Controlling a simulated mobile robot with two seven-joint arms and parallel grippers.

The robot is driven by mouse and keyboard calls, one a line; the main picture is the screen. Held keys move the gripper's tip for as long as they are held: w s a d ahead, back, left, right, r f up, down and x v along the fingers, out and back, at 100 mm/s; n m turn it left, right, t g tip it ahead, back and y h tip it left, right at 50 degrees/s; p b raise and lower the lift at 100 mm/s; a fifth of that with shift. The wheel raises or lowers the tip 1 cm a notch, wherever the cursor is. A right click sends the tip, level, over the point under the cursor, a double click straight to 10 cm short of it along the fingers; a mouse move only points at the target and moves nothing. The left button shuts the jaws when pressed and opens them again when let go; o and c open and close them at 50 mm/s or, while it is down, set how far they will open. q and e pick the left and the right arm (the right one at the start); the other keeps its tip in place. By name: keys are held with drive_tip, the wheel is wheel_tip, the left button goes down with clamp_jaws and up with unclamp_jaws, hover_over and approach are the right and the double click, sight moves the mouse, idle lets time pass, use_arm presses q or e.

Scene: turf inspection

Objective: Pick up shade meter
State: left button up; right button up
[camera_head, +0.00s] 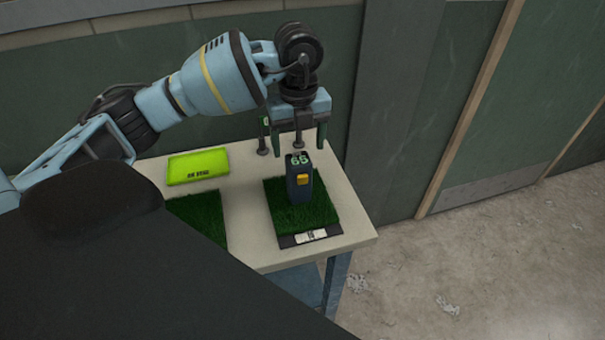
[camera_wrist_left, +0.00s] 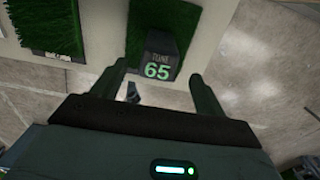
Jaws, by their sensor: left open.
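The shade meter (camera_head: 300,184) is a dark upright box with a yellow button and a green "65" display on top. It stands on a green turf sample (camera_head: 322,207) near the right end of the table. My left gripper (camera_head: 297,146) is open and points down just above and behind the meter in the head view. In the left wrist view the meter's top (camera_wrist_left: 158,62) shows between and beyond the fingertips of my left gripper (camera_wrist_left: 158,75), which do not hold it. My right gripper is not in view.
A pale table (camera_head: 245,190) carries a bright green pad (camera_head: 198,167) and a second turf sample (camera_head: 203,213). A slim dark post (camera_head: 263,140) stands behind the meter. A green wall (camera_head: 400,100) is close behind. Concrete floor (camera_head: 480,260) is open at right.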

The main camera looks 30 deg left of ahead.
sight(299, 169)
use_arm(q)
drive_tip(key=shift+w+f, duration=0.15)
drive_tip(key=shift+f, duration=0.05)
drive_tip(key=shift+s+f, duration=0.2)
drive_tip(key=shift+f, duration=0.3)
drive_tip(key=shift+s+f, duration=0.2)
drive_tip(key=shift+f, duration=0.25)
drive_tip(key=shift+w+f, duration=0.15)
drive_tip(key=shift+f, duration=0.1)
drive_tip(key=shift+d+f, duration=0.1)
drive_tip(key=shift+f, duration=2.45)
drive_tip(key=shift+r, duration=0.1)
drive_tip(key=c, duration=1.3)
